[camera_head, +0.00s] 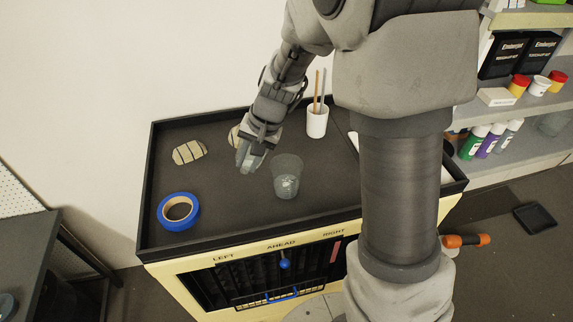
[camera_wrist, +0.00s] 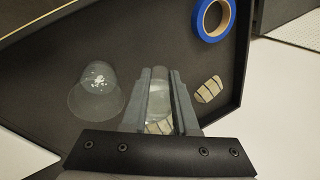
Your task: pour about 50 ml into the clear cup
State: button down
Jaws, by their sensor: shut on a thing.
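The clear cup (camera_head: 287,178) stands on the dark cart top, right of my gripper (camera_head: 247,158). In the wrist view the clear cup (camera_wrist: 97,92) is left of my gripper (camera_wrist: 160,78), with white marks on it. My gripper is shut on a clear vessel (camera_wrist: 159,92), seen between the two fingers. The held vessel is mostly hidden in the head view, and I cannot tell its tilt or how much liquid it holds. The cup and the held vessel look apart. I cannot tell whether the cup holds liquid.
A blue tape roll (camera_head: 164,222) lies at the front left of the cart. A tan striped piece (camera_head: 188,152) lies behind it; another is partly behind my gripper. A white cup with sticks (camera_head: 317,121) stands at the back. The raised cart rim (camera_head: 215,247) borders the top.

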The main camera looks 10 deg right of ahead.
jog(key=d+t+y+b, duration=0.1)
jog(key=y+b, duration=0.1)
jog(key=s+d+t+y+b, duration=0.1)
jog(key=y+b, duration=0.1)
jog(key=b, duration=0.1)
jog(key=d+t+y+b, duration=0.1)
jog(key=y+b, duration=0.1)
jog(key=shift+s+d+b, duration=0.15)
jog(key=shift+s+b, duration=0.1)
jog(key=shift+b, duration=0.15)
jog(key=shift+d+f+t+y+b, duration=0.15)
jog(key=shift+f+t+y+b, duration=0.3)
jog(key=shift+y+b, duration=0.65)
jog(key=shift+r, duration=0.2)
jog(key=shift+w+a+f, duration=0.1)
jog(key=shift+w+a, duration=0.1)
jog(key=shift+a, duration=0.1)
